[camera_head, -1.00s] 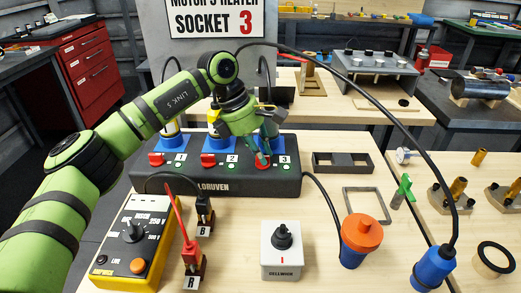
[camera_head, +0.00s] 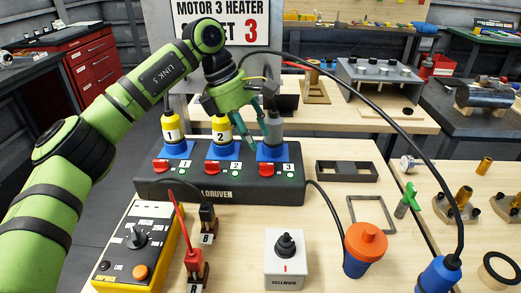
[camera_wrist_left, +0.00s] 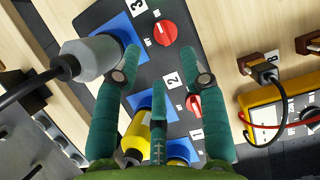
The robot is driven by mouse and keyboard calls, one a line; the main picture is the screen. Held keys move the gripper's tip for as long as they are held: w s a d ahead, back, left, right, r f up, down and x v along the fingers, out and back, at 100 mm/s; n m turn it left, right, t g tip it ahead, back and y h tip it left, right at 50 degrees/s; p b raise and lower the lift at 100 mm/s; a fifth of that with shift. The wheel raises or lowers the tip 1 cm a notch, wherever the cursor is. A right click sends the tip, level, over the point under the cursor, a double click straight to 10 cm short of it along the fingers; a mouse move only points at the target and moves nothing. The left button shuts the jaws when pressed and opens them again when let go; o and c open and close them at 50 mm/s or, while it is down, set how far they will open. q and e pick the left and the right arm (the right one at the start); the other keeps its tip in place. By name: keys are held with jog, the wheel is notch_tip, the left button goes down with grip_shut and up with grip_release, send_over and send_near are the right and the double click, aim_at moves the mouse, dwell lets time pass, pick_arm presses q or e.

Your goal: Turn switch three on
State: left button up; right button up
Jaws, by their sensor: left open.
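The black socket block (camera_head: 220,190) has three blue sockets and red rotary switches labelled 1, 2 and 3. Switch three (camera_head: 265,168) is the rightmost red knob in the head view, with a green spot beside its label. In the left wrist view it shows as a red knob with a pale bar (camera_wrist_left: 166,33), below the 3 label; I cannot surely tell its setting. A grey plug (camera_head: 273,130) stands in socket 3. My left gripper (camera_head: 266,122) is open above the block, near this plug. Its fingers (camera_wrist_left: 165,75) are apart with nothing between them, clear of switch three.
Yellow plugs (camera_head: 171,128) stand in sockets 1 and 2. In front are a yellow meter (camera_head: 137,245) with probes, a white switch box (camera_head: 285,262) and an orange-and-blue connector (camera_head: 365,248). A sign stands behind. A black cable arches over the right side.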

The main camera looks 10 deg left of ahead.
pick_arm(q)
jog(key=shift+v, duration=2.2)
